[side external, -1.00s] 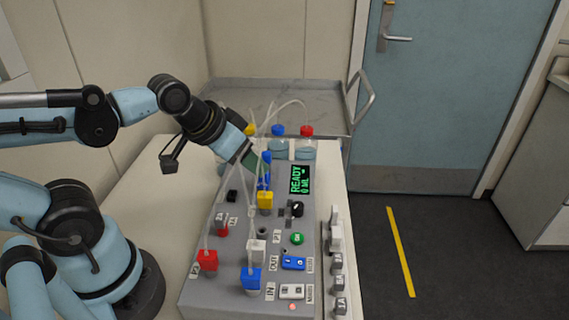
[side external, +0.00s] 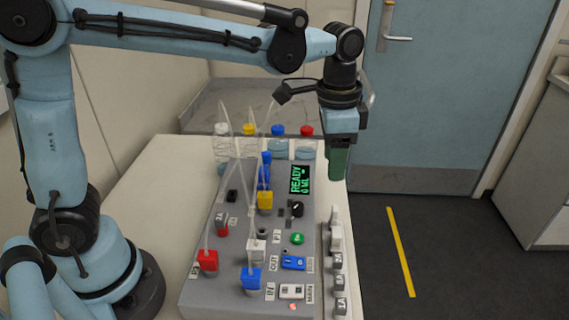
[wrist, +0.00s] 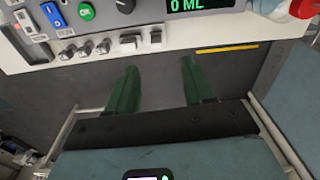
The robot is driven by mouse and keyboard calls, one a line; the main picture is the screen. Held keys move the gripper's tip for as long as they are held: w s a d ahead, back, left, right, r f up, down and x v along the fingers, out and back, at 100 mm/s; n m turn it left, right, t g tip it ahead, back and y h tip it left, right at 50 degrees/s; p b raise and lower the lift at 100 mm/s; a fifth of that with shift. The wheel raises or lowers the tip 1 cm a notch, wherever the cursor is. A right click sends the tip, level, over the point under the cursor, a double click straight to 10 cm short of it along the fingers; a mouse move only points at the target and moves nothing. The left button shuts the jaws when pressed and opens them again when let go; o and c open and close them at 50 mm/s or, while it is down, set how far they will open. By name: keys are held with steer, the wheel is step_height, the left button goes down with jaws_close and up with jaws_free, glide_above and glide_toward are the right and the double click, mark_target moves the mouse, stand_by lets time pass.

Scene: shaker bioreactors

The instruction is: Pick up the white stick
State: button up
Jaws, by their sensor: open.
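A pale, whitish stick-like piece (side external: 336,238) stands in the row along the right edge of the grey console, behind several labelled grey pieces; it may be the white stick. A smaller pale piece (side external: 334,214) is just behind it. In the wrist view, two pale pieces, one (wrist: 129,42) left of the other (wrist: 154,37), lie above and between the fingertips in the picture. My gripper (side external: 338,177) points down with green fingers, above and behind the row's far end. It is open and empty in the wrist view (wrist: 158,64).
The grey console (side external: 226,290) carries coloured connectors, tubes and a screen (side external: 300,180) reading READY 0 ML. Capped bottles stand behind it, including a red-capped one (side external: 306,147). A metal cart (side external: 200,112) is at the back. Open floor lies right of the table.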

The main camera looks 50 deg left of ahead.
mark_target(335, 208)
steer(key=shift+m+g, duration=0.3)
steer(key=shift+m, duration=0.1)
steer(key=f, duration=0.4)
steer(key=d+f, duration=0.1)
steer(key=f, duration=0.7)
steer(key=shift+w+d+f, duration=0.15)
steer(key=shift+w+f, duration=0.2)
steer(key=shift+f, duration=0.05)
jaws_close()
